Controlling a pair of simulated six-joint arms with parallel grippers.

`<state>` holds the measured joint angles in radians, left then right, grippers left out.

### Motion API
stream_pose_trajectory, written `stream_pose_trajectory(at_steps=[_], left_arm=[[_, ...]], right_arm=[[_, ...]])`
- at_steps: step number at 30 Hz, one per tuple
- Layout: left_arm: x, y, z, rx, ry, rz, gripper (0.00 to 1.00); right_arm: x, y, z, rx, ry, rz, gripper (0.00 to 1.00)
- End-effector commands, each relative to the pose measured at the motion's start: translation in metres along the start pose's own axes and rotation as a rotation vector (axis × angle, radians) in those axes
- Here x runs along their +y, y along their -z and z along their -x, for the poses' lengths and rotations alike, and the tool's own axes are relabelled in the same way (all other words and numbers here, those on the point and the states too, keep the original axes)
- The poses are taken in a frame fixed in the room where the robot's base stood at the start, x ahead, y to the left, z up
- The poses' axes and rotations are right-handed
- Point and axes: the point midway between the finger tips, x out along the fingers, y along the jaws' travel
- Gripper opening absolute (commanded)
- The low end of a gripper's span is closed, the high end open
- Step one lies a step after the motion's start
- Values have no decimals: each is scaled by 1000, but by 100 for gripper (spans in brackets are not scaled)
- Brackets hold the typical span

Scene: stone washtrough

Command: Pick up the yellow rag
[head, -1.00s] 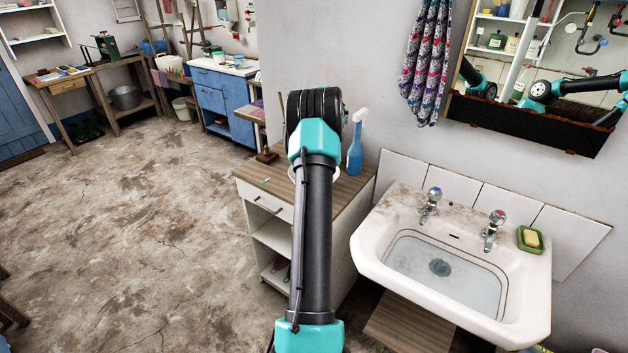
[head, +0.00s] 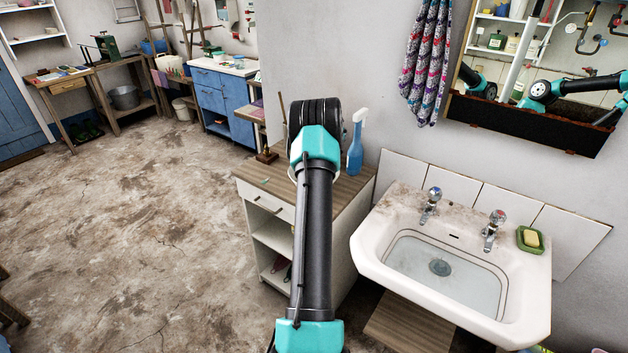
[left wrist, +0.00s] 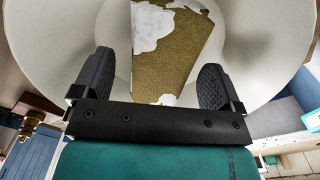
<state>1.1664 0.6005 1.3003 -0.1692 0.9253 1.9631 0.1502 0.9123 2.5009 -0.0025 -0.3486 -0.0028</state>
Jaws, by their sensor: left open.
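A mustard-yellow piece, which looks like the yellow rag (left wrist: 172,68), shows in the left wrist view with white patches on it. It lies inside a round white container (left wrist: 255,50). My left gripper (left wrist: 158,60) is open. Its two black fingers point into the container, one on each side of the yellow piece in the picture, with no visible grip on it. In the head view my arm hides the gripper and the rag, above the wood-topped cabinet (head: 345,192). My right gripper cannot be made out.
A blue spray bottle (head: 355,150) stands on the cabinet just right of my arm. A white sink (head: 375,255) with two taps and a green soap dish (head: 527,246) is at the right. A patterned cloth (head: 425,65) hangs on the wall. Open floor lies left.

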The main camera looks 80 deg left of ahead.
Motion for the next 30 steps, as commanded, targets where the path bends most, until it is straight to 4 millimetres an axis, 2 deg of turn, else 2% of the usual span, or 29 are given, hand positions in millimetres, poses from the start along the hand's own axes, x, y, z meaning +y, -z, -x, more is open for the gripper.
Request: stream_pose_trajectory(at_steps=[15,30], left_arm=[[0,0,-3,0,-1,0,92],[0,0,-3,-1,-1,0,45]], right_arm=[[0,0,0,0,0,0,43],[0,0,0,0,0,0,43]])
